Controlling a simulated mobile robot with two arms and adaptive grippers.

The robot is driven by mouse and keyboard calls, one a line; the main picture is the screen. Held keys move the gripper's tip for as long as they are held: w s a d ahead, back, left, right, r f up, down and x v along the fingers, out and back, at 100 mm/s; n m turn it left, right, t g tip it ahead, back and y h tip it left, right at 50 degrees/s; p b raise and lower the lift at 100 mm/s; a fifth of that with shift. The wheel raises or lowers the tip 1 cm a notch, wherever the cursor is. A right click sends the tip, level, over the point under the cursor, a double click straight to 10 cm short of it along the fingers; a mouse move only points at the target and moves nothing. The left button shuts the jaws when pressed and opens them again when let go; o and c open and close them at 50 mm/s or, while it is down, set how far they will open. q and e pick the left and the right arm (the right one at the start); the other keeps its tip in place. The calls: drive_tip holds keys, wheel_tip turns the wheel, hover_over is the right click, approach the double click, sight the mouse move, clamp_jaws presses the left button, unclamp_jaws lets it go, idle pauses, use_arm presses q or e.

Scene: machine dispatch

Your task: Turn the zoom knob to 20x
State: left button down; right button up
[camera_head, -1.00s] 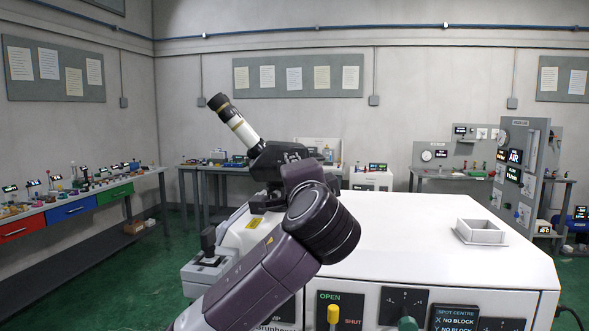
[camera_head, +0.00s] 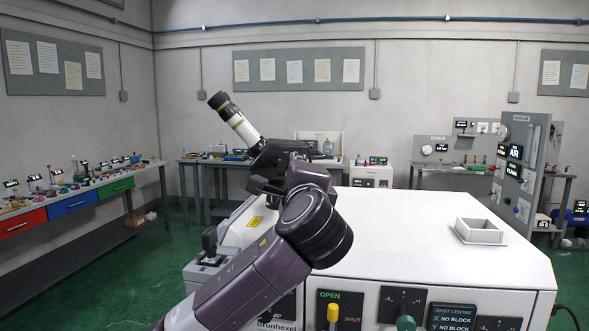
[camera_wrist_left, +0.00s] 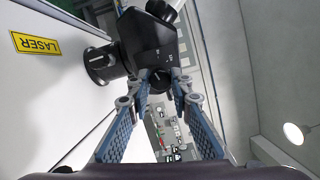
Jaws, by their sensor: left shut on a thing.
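The black microscope head (camera_head: 266,163) with a cream eyepiece tube (camera_head: 238,124) stands at the left end of the white machine (camera_head: 405,222). My left arm reaches up in front of it, hiding my left gripper in the head view. In the left wrist view, the fingers of my left gripper (camera_wrist_left: 161,82) are close together on the small dark round zoom knob (camera_wrist_left: 159,84) on the side of the microscope head. Small white marks sit beside the knob, too small to read. My right gripper is not in view.
A square white open-topped holder (camera_head: 480,231) sits on the machine top. A joystick box (camera_head: 208,262) is at the machine's left. A yellow-handled OPEN/SHUT lever (camera_head: 333,314) is on the front panel. A yellow LASER label (camera_wrist_left: 36,45) is near the gripper.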

use_arm(q)
drive_tip(key=c, duration=1.8)
unclamp_jaws()
drive_tip(key=shift+o, duration=0.3)
drive_tip(key=shift+s, duration=0.15)
drive_tip(key=s+d, duration=0.1)
drive_tip(key=s, duration=1)
drive_tip(key=shift+s+f, duration=0.35)
drive_tip(key=shift+f, duration=0.1)
drive_tip(key=shift+d, duration=0.1)
